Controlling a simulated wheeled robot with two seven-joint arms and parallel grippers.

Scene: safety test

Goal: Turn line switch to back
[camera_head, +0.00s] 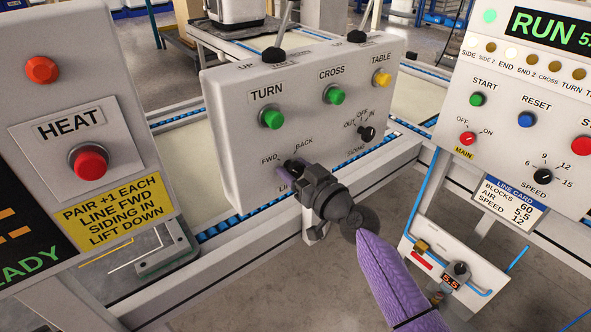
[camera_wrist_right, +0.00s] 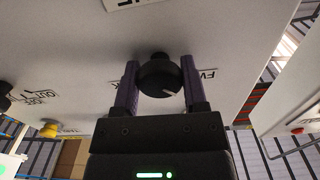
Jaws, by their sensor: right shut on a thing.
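The line switch (camera_head: 290,166) is a black knob low on the white panel, between the labels FWD and BACK; its own label is mostly hidden by my gripper. It also shows in the right wrist view (camera_wrist_right: 157,76), with a small white mark on its face. My right gripper (camera_head: 297,174) reaches it from the front right. In the right wrist view, its purple fingers (camera_wrist_right: 159,84) stand on either side of the knob and are shut on it. Which label the knob points to is not clear. My left gripper is not in view.
The same panel has green TURN (camera_head: 272,117) and CROSS (camera_head: 334,94) buttons, a yellow TABLE button (camera_head: 381,78) and a SIDING knob (camera_head: 367,134). A HEAT panel with a red button (camera_head: 88,163) stands left. A RUN panel (camera_head: 510,120) stands right.

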